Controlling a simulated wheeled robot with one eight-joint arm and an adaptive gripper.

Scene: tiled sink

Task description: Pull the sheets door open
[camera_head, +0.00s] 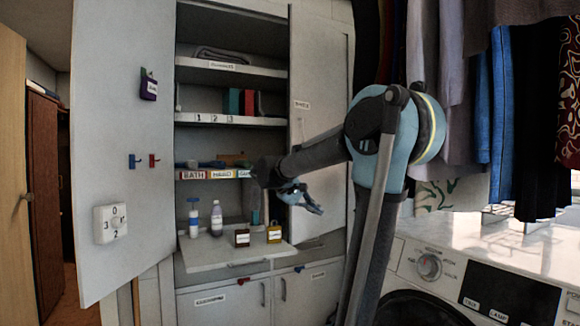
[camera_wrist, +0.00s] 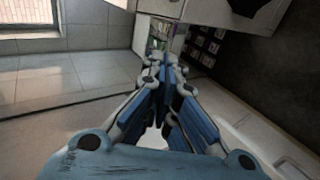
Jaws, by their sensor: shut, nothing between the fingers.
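The arm hides part of the door. In the wrist view, the closed fingers of my gripper (camera_wrist: 165,72) point toward a narrow opening with small items.
The large left door (camera_head: 125,150) stands wide open with a dial and hooks on it. A fold-down shelf (camera_head: 215,256) below holds bottles (camera_head: 216,218) and small jars (camera_head: 274,233). A washing machine (camera_head: 470,275) and hanging clothes (camera_head: 500,110) are at the right.

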